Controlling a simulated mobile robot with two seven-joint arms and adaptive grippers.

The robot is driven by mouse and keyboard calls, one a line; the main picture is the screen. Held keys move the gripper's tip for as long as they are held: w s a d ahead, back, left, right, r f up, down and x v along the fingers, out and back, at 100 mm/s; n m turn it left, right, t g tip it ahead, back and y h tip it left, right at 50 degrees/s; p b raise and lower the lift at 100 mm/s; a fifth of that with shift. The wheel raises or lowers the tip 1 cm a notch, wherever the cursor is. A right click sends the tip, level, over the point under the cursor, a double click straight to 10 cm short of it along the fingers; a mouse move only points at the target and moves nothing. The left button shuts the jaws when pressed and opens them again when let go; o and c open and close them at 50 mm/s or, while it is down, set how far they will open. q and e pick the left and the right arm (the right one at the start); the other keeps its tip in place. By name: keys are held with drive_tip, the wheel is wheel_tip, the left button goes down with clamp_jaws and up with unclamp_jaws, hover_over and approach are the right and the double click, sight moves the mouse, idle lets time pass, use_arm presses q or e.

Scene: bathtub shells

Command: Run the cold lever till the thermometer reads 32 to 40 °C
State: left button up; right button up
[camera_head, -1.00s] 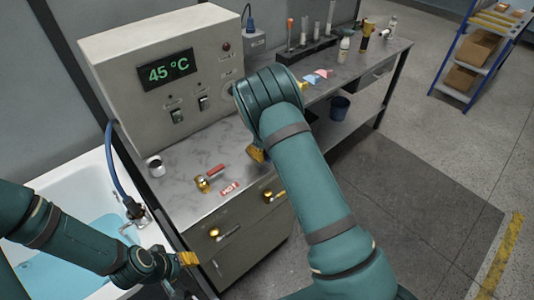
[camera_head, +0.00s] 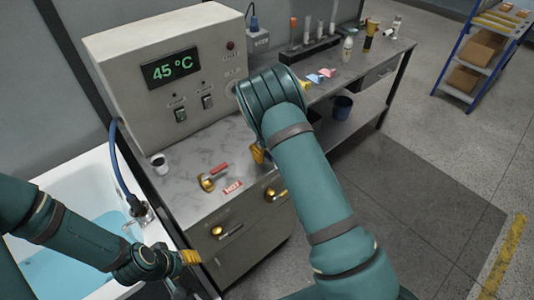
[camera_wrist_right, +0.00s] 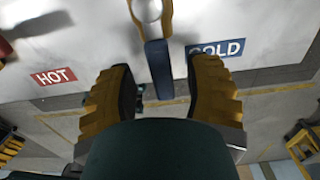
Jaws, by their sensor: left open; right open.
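The thermometer display (camera_head: 171,68) reads 45 °C in green digits on the grey cabinet. The cold lever (camera_wrist_right: 158,70) has a blue handle on a brass-coloured body; in the right wrist view it lies between the open fingers of my right gripper (camera_wrist_right: 160,88), beside the COLD label (camera_wrist_right: 216,48). Contact cannot be told. In the head view my right arm hides most of that area; one yellow finger (camera_head: 258,152) shows. The hot lever (camera_head: 217,170) has a red handle and stands behind the HOT label (camera_head: 232,187). My left gripper (camera_head: 188,258) is open and empty near the tub.
A white tub (camera_head: 68,174) with blue water is at the left, with a blue hose (camera_head: 119,165) at its edge. Two switches are on the cabinet. A bench (camera_head: 373,62) with tubes and bottles is behind.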

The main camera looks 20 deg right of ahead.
wheel_tip(320, 180, up, 12)
idle(0.5)
idle(6.0)
